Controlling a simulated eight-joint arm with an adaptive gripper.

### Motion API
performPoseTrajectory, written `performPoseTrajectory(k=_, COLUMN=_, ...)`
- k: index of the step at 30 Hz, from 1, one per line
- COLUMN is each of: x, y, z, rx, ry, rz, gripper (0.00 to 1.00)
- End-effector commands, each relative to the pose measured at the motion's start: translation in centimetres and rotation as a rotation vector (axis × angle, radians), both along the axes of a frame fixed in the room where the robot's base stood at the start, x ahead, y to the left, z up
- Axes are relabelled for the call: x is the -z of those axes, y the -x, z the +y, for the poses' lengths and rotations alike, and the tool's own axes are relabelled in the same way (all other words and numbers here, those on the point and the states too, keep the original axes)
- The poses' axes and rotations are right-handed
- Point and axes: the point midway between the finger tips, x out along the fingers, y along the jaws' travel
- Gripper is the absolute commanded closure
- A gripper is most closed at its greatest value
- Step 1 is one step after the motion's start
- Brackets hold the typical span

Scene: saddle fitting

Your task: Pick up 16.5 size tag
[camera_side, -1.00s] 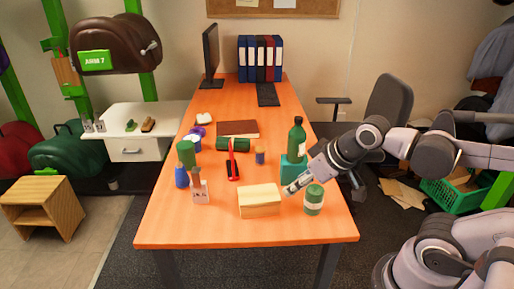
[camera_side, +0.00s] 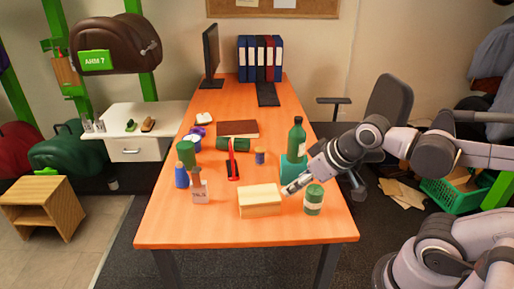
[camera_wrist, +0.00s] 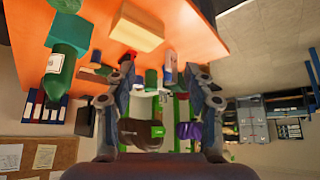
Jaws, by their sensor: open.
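A small pale tag-like card (camera_side: 200,192) with dark marks stands near the front left of the orange table, with a brown piece at its top. Its marks are too small for me to read as 16.5. In the side view my gripper (camera_side: 289,189) is at the right end of the wooden block, well to the right of the card and apart from it. In the wrist view, which is upside down, my gripper (camera_wrist: 163,84) has its two fingers spread with nothing between them. No tag that I can read as 16.5 shows in either view.
The orange table (camera_side: 170,228) holds a wooden block (camera_side: 260,201), a green-lidded jar (camera_side: 313,200), a green bottle (camera_side: 297,137) by a teal box, a red-and-black tool (camera_side: 233,162) and a blue bottle (camera_side: 181,176). A brown saddle (camera_side: 118,45) with a green label hangs at the left.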

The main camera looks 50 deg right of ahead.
Motion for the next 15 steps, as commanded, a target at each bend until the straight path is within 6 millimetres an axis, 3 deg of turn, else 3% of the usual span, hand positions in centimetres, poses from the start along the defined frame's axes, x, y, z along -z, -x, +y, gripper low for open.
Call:
performPoseTrajectory(k=11, x=-0.03, y=-0.03, z=0.01, rx=0.0, ry=0.0, rz=0.0, gripper=0.22)
performPoseTrajectory(k=15, x=-0.92, y=-0.93, z=0.07, rx=0.015, ry=-0.012, rz=0.014, gripper=0.22)
